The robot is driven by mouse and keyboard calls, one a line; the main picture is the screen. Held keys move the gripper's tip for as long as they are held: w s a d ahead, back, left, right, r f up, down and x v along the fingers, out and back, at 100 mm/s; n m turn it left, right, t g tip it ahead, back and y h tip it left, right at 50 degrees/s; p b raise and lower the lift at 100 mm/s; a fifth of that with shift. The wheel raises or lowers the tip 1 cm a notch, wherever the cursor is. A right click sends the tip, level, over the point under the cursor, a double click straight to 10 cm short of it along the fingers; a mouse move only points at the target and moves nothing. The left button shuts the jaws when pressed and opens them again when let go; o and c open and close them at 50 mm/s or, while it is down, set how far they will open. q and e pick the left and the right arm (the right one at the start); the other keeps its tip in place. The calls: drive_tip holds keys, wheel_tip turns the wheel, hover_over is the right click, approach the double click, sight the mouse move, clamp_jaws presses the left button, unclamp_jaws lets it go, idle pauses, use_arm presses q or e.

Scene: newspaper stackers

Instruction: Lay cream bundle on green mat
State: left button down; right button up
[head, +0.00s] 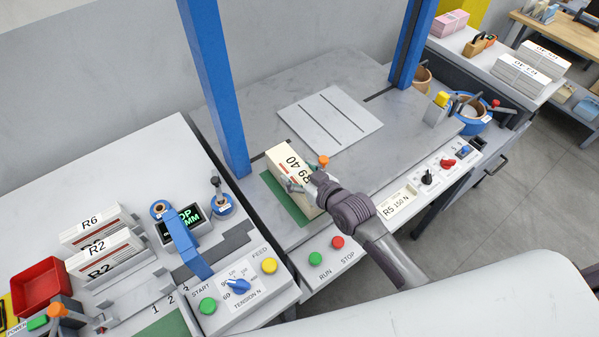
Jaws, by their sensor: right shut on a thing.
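The cream bundle (283,157), marked "R9 40", is on or just above the right part of a green mat (290,208). I cannot tell whether its underside touches the mat. My right gripper (306,176) is shut on the bundle, with fingers at its near end and upper face. The bundle and gripper hide part of the mat; its left strip shows. Another green patch (168,326) shows at the bottom edge. My left gripper is not in view.
Blue posts (216,85) rise behind the bundle and farther right. A slotted pale plate (330,118) lies behind it. A button panel (325,256) is in front. Bundles marked R6 and R2 (105,253) stand at left, near a red tray (38,285).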

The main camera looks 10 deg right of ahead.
drive_tip(key=shift+w+f, duration=0.1)
drive_tip(key=shift+f, duration=0.1)
drive_tip(key=o, duration=1.7)
drive_tip(key=shift+o, duration=1)
drive_tip(key=shift+s+f, duration=0.25)
drive_tip(key=shift+f, duration=0.1)
drive_tip(key=v, duration=1.2)
drive_tip(key=shift+r, duration=0.2)
